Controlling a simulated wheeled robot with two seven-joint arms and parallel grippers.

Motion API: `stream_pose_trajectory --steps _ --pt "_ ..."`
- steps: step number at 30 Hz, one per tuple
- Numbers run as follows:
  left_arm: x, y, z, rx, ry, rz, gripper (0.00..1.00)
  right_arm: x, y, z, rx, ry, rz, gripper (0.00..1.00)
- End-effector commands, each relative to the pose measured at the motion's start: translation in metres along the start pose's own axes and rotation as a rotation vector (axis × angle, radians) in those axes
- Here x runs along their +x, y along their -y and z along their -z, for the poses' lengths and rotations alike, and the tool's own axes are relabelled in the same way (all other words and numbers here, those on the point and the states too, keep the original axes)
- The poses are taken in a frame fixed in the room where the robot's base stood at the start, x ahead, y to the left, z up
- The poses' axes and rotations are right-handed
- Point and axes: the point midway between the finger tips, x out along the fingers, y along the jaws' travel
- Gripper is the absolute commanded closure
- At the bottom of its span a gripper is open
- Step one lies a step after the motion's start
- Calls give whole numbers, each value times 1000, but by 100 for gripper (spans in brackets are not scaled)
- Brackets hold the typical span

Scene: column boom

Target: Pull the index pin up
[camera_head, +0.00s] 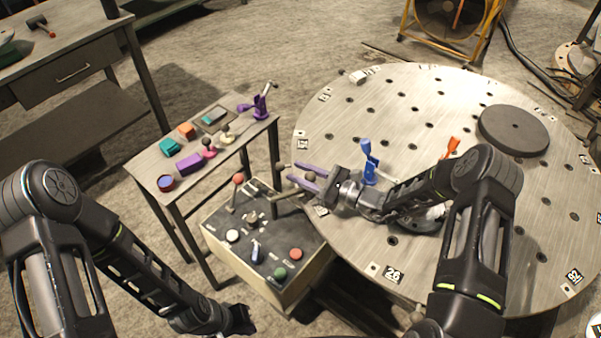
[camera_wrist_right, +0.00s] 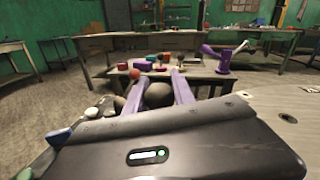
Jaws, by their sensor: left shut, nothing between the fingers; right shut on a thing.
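A dark round knob (camera_head: 310,177), which looks like the index pin's head, sits at the near left edge of the round metal table (camera_head: 420,110). My right gripper (camera_head: 302,179) has purple fingers, one on each side of this knob, and is shut on it. In the right wrist view the dark knob (camera_wrist_right: 158,94) shows between the purple fingers. The pin's shaft below the knob is hidden, so I cannot tell its height. My left gripper (camera_head: 238,320) is low at the bottom of the head view, dark, shut and empty, away from the table.
A control box (camera_head: 265,240) with a red-knobbed lever (camera_head: 238,178) and several buttons stands beside the table. A small bench (camera_head: 150,170) holds coloured parts. On the round table are a blue clamp (camera_head: 367,165), an orange clamp (camera_head: 453,146) and a dark disc (camera_head: 513,130).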

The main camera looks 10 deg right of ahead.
Motion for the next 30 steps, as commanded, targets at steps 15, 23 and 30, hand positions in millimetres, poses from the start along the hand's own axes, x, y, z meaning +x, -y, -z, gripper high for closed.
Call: stream_pose_trajectory --steps 15,23,30 --pt "-11 -3 -2 -3 4 4 100 0 8 -36 -3 6 1 100" --pt "-11 -3 -2 -3 4 4 100 0 8 -35 -2 4 1 51" --pt "-10 -3 -2 -3 3 4 100 0 7 -34 -1 1 0 48"
